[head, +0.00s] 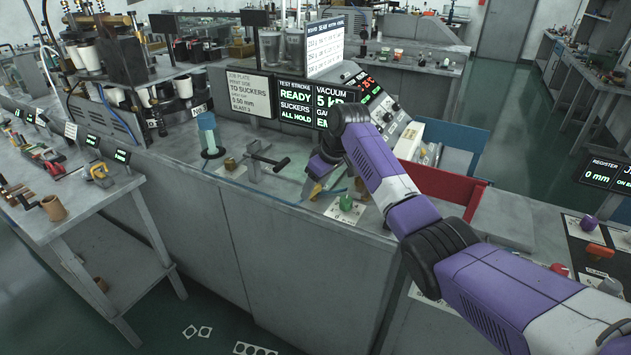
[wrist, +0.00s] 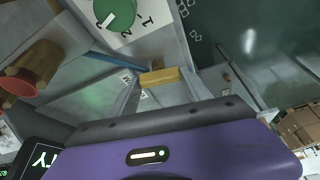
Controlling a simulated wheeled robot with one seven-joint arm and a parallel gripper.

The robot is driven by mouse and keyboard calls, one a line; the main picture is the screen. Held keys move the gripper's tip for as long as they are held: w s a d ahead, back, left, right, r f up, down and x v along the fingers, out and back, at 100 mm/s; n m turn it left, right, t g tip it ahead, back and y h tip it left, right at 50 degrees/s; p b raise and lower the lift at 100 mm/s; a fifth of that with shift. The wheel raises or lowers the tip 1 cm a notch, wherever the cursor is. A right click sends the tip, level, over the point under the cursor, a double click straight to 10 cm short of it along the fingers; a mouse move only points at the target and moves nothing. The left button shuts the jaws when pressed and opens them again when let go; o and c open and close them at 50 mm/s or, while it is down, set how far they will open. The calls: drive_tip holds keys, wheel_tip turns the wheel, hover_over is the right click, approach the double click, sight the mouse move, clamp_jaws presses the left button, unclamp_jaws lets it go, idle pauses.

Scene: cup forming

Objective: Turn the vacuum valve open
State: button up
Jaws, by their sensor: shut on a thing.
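The vacuum valve appears to be the yellow lever (head: 316,190) on the bench top, beside a blue hose. In the wrist view the yellow lever (wrist: 160,77) lies between my fingertips, with a brass part just behind it. My gripper (head: 314,187) reaches down onto it and is shut on it; in the wrist view my gripper (wrist: 158,84) shows its two fingers at the lever's ends. The valve body is mostly hidden by my gripper. A vacuum display (head: 333,104) behind reads 5 with a partly covered unit.
A green knob (head: 346,202) on a white plate stands right of the lever. A black-handled lever (head: 268,160) and a blue-topped cylinder (head: 208,134) stand to the left.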

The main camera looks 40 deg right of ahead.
drive_tip(key=m+p, duration=0.2)
drive_tip(key=m+h+p, duration=0.1)
drive_tip(key=shift+a+r+m, duration=0.25)
drive_tip(key=shift+m, duration=0.15)
drive_tip(key=m+h+p, duration=0.1)
drive_tip(key=m+h, duration=0.1)
drive_tip(key=m, duration=0.2)
drive_tip(key=shift+w+f+p, duration=0.1)
drive_tip(key=shift+f+p, duration=0.05)
drive_tip(key=shift+p, duration=0.25)
drive_tip(key=m, duration=0.2)
drive_tip(key=m+g+h+b, duration=0.1)
drive_tip(key=m, duration=0.1)
drive_tip(key=shift+w+a+f+m+g, duration=0.1)
drive_tip(key=shift+f+m+g, duration=0.05)
drive_tip(key=shift+m+g, duration=0.2)
drive_tip(key=shift+m+g+h+b, duration=0.5)
drive_tip(key=shift+m+b, duration=0.3)
drive_tip(key=shift+m, duration=0.75)
drive_tip(key=o, duration=1.4)
drive_tip(key=shift+c, duration=0.2)
drive_tip(key=w+b+v, duration=0.1)
drive_tip(key=v, duration=0.6)
drive_tip(key=shift+s+r, duration=0.45)
drive_tip(key=shift+r, duration=0.05)
